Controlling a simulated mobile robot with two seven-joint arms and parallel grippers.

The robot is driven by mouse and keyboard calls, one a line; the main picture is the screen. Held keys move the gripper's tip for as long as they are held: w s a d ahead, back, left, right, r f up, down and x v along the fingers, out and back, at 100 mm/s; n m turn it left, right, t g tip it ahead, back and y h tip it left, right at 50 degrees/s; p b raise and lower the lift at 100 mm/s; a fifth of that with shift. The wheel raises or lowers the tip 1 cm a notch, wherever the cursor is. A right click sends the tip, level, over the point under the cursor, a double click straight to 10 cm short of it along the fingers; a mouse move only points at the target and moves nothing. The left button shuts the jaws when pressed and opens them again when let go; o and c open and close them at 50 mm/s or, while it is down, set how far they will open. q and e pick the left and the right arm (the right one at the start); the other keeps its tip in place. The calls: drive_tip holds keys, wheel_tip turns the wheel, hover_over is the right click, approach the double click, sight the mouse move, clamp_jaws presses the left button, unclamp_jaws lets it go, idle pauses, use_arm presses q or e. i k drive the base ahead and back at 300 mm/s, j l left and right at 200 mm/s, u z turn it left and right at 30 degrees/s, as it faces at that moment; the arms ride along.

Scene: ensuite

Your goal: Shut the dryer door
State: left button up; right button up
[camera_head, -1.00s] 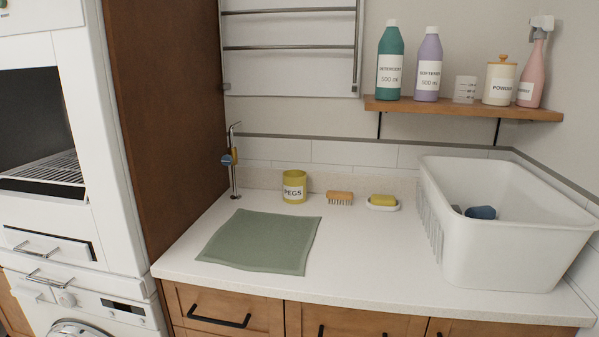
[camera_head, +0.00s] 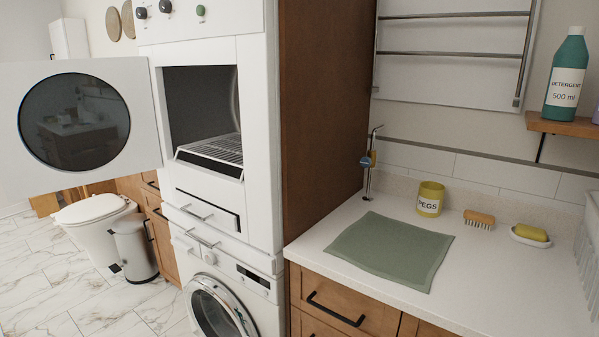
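The dryer (camera_head: 258,150) is the upper white machine in a stacked column, left of the middle. Its door (camera_head: 146,118) stands wide open, swung out to the left, with a round dark window (camera_head: 74,121). The dryer's square opening is uncovered and shows a wire rack (camera_head: 214,150) inside. Below the opening is a drawer front with a bar handle (camera_head: 207,207). Neither of my grippers is in the view.
A washing machine (camera_head: 262,292) with a round door stands under the dryer. A toilet (camera_head: 92,210) and a pedal bin (camera_head: 134,246) stand behind the open door's lower side. The counter (camera_head: 480,275) on the right holds a green cloth (camera_head: 390,250) and a yellow pegs pot (camera_head: 430,198).

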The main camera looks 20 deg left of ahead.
sight(69, 124)
drive_tip(key=i+j+z, duration=0.1)
drive_tip(key=j, duration=0.75)
drive_tip(key=j+z, duration=0.1)
drive_tip(key=j, duration=0.75)
drive_tip(key=j+z, duration=0.1)
drive_tip(key=j, duration=0.35)
drive_tip(key=k+j+z, duration=0.15)
drive_tip(key=j, duration=0.3)
drive_tip(key=j+z, duration=0.1)
drive_tip(key=j, duration=0.35)
drive_tip(key=k+j+z, duration=0.1)
drive_tip(key=j, duration=0.35)
drive_tip(key=k+j+z, duration=0.1)
drive_tip(key=j, duration=0.3)
drive_tip(key=k+j+z, duration=0.15)
drive_tip(key=j, duration=0.3)
drive_tip(key=k+j+z, duration=0.1)
drive_tip(key=k+j, duration=0.15)
drive_tip(key=j, duration=0.15)
drive_tip(key=k+j+z, duration=0.1)
drive_tip(key=j, duration=0.25)
drive_tip(key=j+z, duration=0.1)
drive_tip(key=j, duration=0.35)
drive_tip(key=k+j+z, duration=0.1)
drive_tip(key=j, duration=0.35)
drive_tip(key=i+j+z, duration=0.15)
drive_tip(key=j, duration=0.75)
drive_tip(key=k, duration=0.05)
